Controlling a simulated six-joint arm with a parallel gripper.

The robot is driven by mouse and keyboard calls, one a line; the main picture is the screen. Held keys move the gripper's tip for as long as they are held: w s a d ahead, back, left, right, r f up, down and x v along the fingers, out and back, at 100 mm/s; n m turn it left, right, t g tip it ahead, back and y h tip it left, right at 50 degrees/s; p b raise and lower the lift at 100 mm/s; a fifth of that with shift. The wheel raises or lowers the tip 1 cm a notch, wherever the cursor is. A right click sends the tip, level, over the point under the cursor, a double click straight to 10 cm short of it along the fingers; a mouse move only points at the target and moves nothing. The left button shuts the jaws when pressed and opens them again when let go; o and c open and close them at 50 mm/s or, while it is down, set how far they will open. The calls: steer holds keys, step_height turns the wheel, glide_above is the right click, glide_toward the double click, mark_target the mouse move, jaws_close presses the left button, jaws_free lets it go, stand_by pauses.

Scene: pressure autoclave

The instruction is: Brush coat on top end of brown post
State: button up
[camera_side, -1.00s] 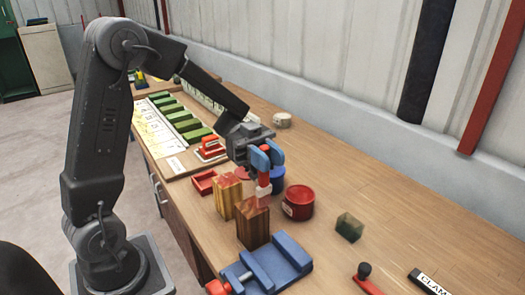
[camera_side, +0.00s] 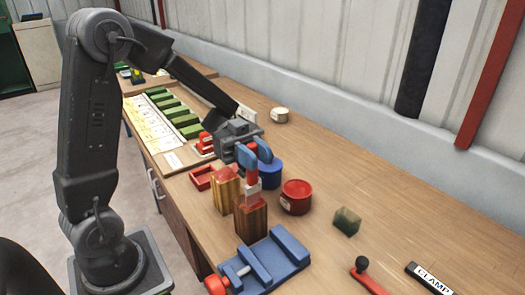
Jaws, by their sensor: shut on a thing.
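The brown post (camera_side: 251,224) stands upright on the bench, just behind the blue vise, and its top end looks reddish. My gripper (camera_side: 256,163) is shut on a red-handled brush (camera_side: 251,176) with a pale lower band. The brush hangs down over the top of the brown post. Its tip is at or very close to the top end; I cannot tell if it touches. A lighter yellow-brown post (camera_side: 226,193) stands just left of the brown one, with a reddish top.
A red tin (camera_side: 296,197) stands right of the posts, with a blue tin (camera_side: 268,175) behind. A red tray (camera_side: 201,178) lies to the left. The blue vise (camera_side: 272,262) is in front. A green block (camera_side: 346,221) lies right.

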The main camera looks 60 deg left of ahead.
steer(key=a+r, duration=0.3)
steer(key=r, duration=0.5)
steer(key=shift+s+a, duration=0.15)
steer(key=shift+a, duration=0.1)
stand_by(1.1)
stand_by(1.0)
